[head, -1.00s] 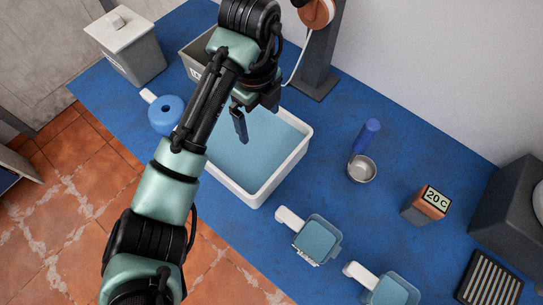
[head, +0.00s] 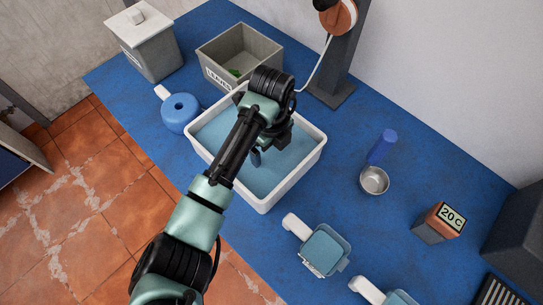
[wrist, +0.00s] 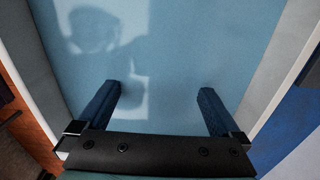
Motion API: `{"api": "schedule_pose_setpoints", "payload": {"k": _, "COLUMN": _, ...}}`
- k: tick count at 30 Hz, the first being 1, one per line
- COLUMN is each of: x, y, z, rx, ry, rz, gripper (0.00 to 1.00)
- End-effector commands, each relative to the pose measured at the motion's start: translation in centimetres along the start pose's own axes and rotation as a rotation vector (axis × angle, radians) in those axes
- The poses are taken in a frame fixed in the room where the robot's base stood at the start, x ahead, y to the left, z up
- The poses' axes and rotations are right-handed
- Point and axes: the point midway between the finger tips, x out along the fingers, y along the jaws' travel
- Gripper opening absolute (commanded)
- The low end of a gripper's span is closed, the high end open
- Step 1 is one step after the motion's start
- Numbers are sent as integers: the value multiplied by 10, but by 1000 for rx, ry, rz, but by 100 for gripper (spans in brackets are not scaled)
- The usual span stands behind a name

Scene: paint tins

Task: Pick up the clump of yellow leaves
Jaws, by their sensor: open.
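No clump of yellow leaves shows in either view. My gripper (head: 256,158) is over the white tub (head: 293,183) of blue water. In the wrist view my gripper (wrist: 159,90) is open, its two blue fingers apart with nothing between them. Below them is plain blue water (wrist: 200,45) with a pale reflection. My arm hides part of the tub and the water.
A blue round pot (head: 180,112) is left of the tub. A lidded grey bin (head: 150,50) stands at back left. On the right are a metal cup (head: 374,180), a blue-water scoop (head: 325,250) and a "20 C" block (head: 438,222).

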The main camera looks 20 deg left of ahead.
Motion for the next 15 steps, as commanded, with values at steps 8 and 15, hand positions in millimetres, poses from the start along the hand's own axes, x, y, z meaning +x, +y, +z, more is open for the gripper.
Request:
{"api": "schedule_pose_setpoints", "payload": {"k": 8, "x": 4, "y": 0, "z": 0, "rx": 0, "ry": 0, "rz": 0, "gripper": 100}}
{"api": "schedule_pose_setpoints", "payload": {"k": 15, "x": 4, "y": 0, "z": 0, "rx": 0, "ry": 0, "rz": 0, "gripper": 59}}
